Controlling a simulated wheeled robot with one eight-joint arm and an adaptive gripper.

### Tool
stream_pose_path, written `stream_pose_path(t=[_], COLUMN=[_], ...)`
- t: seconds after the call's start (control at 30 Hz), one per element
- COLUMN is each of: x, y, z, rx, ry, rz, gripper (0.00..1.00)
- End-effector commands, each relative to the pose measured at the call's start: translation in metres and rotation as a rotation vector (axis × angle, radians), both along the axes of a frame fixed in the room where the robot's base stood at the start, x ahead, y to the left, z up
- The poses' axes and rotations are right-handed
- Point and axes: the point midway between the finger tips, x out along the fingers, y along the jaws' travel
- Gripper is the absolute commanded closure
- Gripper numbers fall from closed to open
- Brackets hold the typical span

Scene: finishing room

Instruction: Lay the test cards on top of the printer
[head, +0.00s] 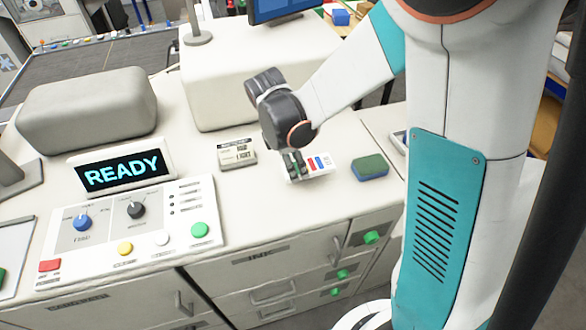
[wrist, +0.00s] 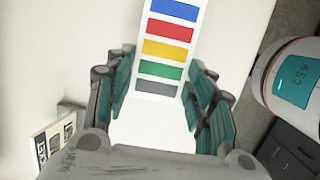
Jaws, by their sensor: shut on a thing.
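The test cards (head: 318,164) show in the head view as a white piece with coloured patches, low over the pale top of the white machine. In the wrist view the cards (wrist: 158,53) carry blue, red, yellow, green and grey bars. My gripper (head: 294,165) points down and is shut on the cards, with its teal fingers (wrist: 160,85) on both sides in the wrist view. I cannot tell whether the cards touch the surface or how many there are. The printer (head: 185,210) appears to be this white machine with a READY display and an INK drawer.
A green and blue sponge (head: 370,167) lies right of the cards. A small printed label block (head: 237,153) stands to their left. The READY display (head: 122,172) and a control panel (head: 130,225) are further left. Rounded pale housings (head: 88,110) rise behind. Bare top lies between these things.

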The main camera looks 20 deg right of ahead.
Motion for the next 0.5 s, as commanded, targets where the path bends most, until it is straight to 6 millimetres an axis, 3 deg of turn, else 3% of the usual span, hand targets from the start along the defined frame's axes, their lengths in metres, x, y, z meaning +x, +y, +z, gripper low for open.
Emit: stream_pose_path(t=[0.27,0.5], x=[0.0,0.0], y=[0.0,0.0], z=[-0.034,-0.035], rx=[0.0,0.0], ry=[0.0,0.0], rz=[0.0,0.0], gripper=[0.77,0.77])
